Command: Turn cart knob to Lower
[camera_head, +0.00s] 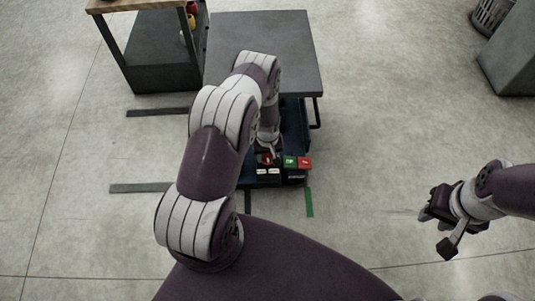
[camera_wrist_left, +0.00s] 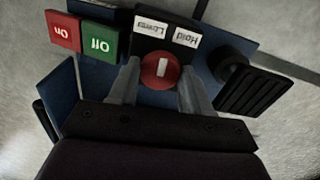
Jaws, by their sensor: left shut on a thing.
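The cart's control panel (camera_head: 293,176) is at the front of the blue cart base. Its round red knob (camera_wrist_left: 161,71) has a white bar, nearly upright in the left wrist view. White Lower (camera_wrist_left: 151,26) and Hold (camera_wrist_left: 187,36) labels lie beside it, upside down there. My left gripper (camera_wrist_left: 161,84) is shut on the knob, one finger on each side. In the head view the knob (camera_head: 266,160) shows just below the left gripper (camera_head: 268,151). My right gripper (camera_head: 436,230) is open and empty, out to the right over bare floor.
A black pedal (camera_wrist_left: 253,94) is on the panel's other side. The cart's dark platform (camera_head: 265,50) is behind.

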